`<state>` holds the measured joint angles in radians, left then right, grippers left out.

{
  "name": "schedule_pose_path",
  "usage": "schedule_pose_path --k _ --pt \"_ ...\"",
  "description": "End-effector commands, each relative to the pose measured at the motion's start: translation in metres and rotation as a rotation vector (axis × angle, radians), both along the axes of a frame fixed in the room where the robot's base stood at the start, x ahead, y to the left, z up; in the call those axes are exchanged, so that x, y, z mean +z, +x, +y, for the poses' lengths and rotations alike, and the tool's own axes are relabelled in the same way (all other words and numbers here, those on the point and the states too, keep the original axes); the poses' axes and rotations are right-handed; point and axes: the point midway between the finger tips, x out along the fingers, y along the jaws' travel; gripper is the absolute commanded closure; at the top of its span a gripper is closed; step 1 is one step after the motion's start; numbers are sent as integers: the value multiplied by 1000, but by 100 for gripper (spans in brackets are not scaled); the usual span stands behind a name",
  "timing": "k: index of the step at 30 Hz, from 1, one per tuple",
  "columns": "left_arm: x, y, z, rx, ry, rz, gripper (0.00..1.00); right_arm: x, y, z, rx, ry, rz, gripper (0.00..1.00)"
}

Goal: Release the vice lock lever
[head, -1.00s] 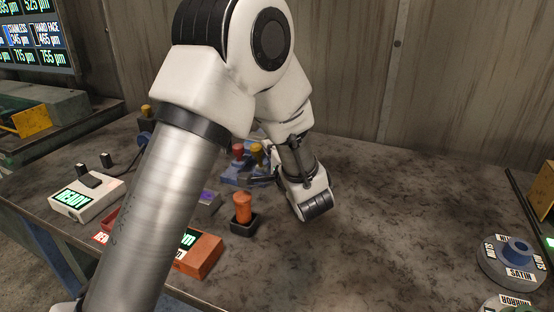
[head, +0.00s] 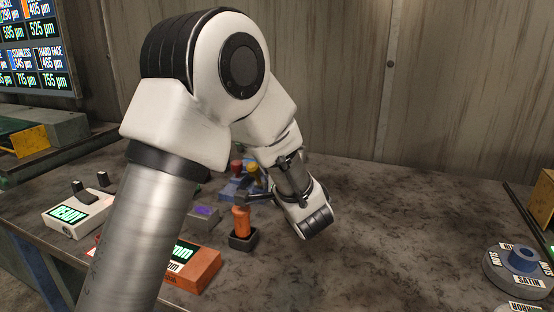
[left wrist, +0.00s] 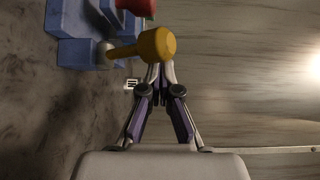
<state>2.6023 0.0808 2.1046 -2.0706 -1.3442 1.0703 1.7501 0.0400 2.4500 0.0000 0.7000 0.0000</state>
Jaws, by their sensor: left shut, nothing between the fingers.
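The blue vice (head: 234,189) stands on the bench behind my left forearm, partly hidden. It carries a red knob (head: 237,166) and a yellow knob (head: 252,168). In the left wrist view the blue body (left wrist: 75,25) is at upper left, with the yellow knob (left wrist: 157,44) on a shaft from a grey ball. The red part (left wrist: 136,6) is cut by the top edge. My left gripper (left wrist: 158,72) is shut and empty, its tips just below the yellow knob in the picture; whether they touch is unclear. Which knob is the lock lever is not marked. My right gripper is not in view.
An orange handle (head: 241,222) stands in a dark holder in front of the vice. A labelled dial (head: 520,265) is at far right. The bench's middle right is clear.

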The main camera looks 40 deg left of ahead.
Motion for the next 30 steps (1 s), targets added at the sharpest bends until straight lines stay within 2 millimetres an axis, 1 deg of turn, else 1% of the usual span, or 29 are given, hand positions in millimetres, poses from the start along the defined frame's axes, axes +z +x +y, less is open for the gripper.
schedule_pose_path --k 2,5,12,15,19,30 --pt "-2 -3 -2 5 -2 5 100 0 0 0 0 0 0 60" --pt "-1 -7 -12 3 1 5 100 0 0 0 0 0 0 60" --pt "2 -26 -52 -1 7 4 100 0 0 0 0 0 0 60" --pt "2 -31 -63 -1 4 3 100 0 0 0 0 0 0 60" --pt "1 -33 -67 0 1 4 100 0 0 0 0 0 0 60" --pt "1 -33 -67 0 1 3 100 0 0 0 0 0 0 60"
